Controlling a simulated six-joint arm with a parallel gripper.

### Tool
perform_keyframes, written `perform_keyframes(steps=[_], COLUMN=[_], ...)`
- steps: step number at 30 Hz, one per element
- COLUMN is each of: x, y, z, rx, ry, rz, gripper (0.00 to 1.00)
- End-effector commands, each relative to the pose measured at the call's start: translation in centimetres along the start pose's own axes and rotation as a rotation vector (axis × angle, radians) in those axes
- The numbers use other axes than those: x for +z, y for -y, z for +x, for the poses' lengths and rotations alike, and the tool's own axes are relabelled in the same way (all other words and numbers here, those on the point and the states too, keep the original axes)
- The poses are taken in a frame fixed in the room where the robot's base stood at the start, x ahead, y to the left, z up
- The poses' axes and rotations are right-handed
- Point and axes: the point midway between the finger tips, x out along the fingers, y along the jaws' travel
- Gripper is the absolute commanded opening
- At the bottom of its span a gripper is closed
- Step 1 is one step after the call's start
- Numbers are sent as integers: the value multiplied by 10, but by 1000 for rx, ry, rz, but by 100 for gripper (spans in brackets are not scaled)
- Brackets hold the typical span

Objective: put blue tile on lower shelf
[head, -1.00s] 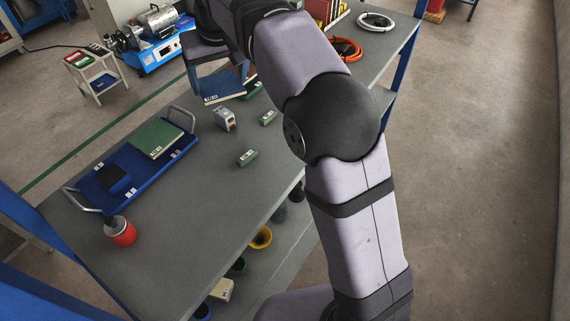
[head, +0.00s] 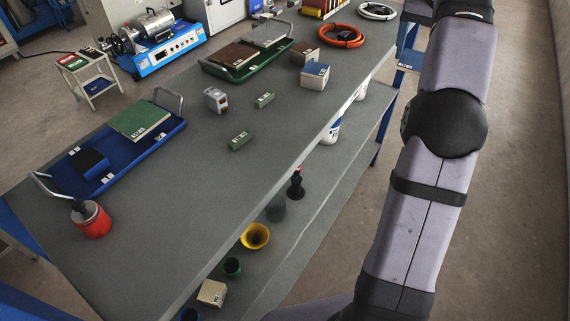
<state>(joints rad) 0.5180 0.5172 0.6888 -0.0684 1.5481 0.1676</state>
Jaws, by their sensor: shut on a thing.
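The blue tile (head: 409,60), with a small white label, is at the upper right, just off the bench's right edge. My gripper (head: 410,42) is shut on it and holds it in the air; the fingers are small and partly hidden by my wrist at the top edge. The lower shelf (head: 345,165) runs under the grey bench top, its front strip showing between the bench edge and my arm. The tile is beyond the bare right part of this shelf in the picture; its exact height against the shelf is hard to tell.
The bench top (head: 200,190) overhangs the shelf. A blue leg (head: 378,145) stands at its right end.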

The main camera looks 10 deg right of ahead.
Motion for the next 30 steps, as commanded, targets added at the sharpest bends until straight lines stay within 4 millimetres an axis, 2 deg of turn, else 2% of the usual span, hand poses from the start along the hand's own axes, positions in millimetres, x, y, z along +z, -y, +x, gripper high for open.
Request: perform_keyframes(steps=[1,7,11,16,18,23,30], x=[6,15,23,31,34,44,78], y=[-18,-52,-61,-53,-41,2,94], z=[31,123,187,268,296,344,392], rx=[-8,-92,-157,-241,-270,-316,-365], ry=[5,6,5,3,2,1,2], rz=[-17,-213,-369,-570,-640,-760,-877], gripper=[50,50,50,50,50,50,50])
